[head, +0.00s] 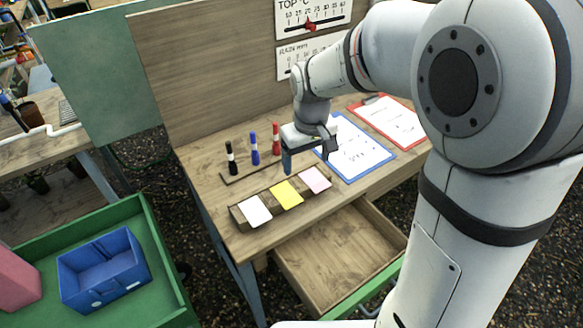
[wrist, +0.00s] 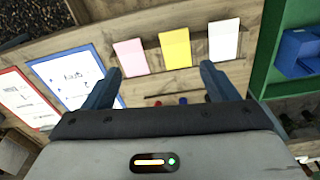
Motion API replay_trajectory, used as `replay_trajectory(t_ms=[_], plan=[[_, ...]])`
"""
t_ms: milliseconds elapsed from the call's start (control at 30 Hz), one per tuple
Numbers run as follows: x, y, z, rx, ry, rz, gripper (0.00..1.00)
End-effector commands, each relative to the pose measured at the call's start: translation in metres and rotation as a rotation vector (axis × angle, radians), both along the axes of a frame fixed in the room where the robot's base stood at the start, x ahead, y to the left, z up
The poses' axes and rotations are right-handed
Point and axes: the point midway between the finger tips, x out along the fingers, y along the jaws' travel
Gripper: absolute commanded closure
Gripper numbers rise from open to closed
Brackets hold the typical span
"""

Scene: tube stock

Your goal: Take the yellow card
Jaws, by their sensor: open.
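The yellow card (head: 286,195) stands in a wooden holder (head: 245,227) near the front edge of the desk, between a white card (head: 254,211) and a pink card (head: 315,179). My gripper (head: 304,166) is above the desk, behind the cards and apart from them. In the wrist view my gripper (wrist: 160,75) is open with nothing between its fingers. There the yellow card (wrist: 175,48) shows beyond the fingers, with the pink card (wrist: 131,56) to its left and the white card (wrist: 223,40) to its right.
Black, blue and red markers (head: 254,149) stand at the back. A blue clipboard (head: 362,152) and a red clipboard (head: 392,122) lie to the right. An open drawer (head: 335,255) juts out below the front edge. A green tray with a blue bin (head: 104,270) is at left.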

Motion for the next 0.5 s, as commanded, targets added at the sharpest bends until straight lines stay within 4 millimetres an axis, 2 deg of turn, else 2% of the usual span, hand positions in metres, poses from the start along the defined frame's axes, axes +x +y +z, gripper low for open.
replay_trajectory(t_ms=[33,200,500], plan=[[0.01,0.01,-0.023,-0.006,0.023,0.03,0.2],[0.029,0.033,-0.058,-0.018,0.06,0.101,0.2],[0.038,0.044,-0.086,-0.024,0.08,0.136,0.2]])
